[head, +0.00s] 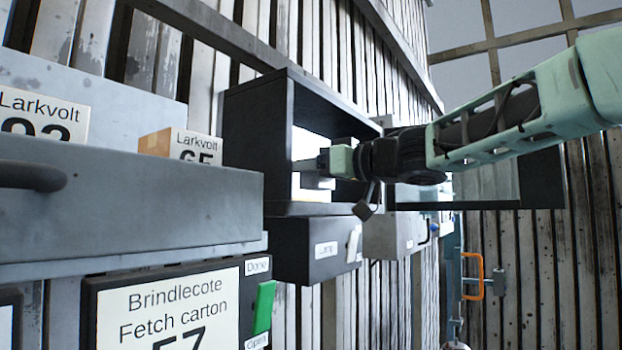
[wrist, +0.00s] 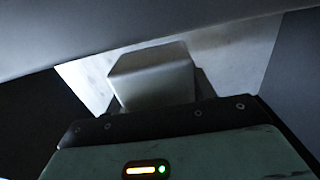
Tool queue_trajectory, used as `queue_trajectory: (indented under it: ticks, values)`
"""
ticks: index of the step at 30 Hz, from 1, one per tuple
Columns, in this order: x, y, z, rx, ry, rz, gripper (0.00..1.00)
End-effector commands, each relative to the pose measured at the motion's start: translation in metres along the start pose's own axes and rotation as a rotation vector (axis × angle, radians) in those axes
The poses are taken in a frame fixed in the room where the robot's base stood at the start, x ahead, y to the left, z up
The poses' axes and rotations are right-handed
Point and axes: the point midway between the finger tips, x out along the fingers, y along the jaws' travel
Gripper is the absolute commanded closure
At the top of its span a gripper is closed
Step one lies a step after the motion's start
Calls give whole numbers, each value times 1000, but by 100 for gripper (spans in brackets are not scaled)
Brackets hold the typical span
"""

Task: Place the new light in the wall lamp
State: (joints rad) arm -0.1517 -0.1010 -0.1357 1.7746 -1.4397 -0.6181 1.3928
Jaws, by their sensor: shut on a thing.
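A dark open-fronted box (head: 255,135), which seems to be the wall lamp, is fixed to the slatted wall, with a bright white inside. My gripper (head: 312,166) reaches into its opening from the right. In the wrist view a pale grey block (wrist: 152,78), seemingly the new light, sits at the jaws, and my gripper is shut on it. Behind the block is a pale panel (wrist: 240,60) between dark side walls. The fingertips are mostly hidden, and I cannot tell whether the block touches the panel.
Below the dark box is a black unit (head: 290,252) with a small label, seemingly "Lamp", and a pale switch (head: 353,243). A grey cabinet (head: 130,200) stands at left, near a "Larkvolt 65" carton (head: 155,143). A screen (head: 165,305) reads "Brindlecote Fetch carton". An orange handle (head: 470,276) is at right.

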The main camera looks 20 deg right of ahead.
Motion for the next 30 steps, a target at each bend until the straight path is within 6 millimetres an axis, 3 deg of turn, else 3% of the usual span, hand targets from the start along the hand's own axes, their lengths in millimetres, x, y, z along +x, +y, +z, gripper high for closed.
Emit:
queue_trajectory:
  ticks: [4,17,18,20,30]
  values:
    - [-1,0,20,2,1,0,70]
    - [-1,0,26,0,1,0,70]
    - [-1,0,27,0,1,0,43]
    - [-1,0,26,-1,1,0,26]
    - [-1,0,23,0,2,0,24]
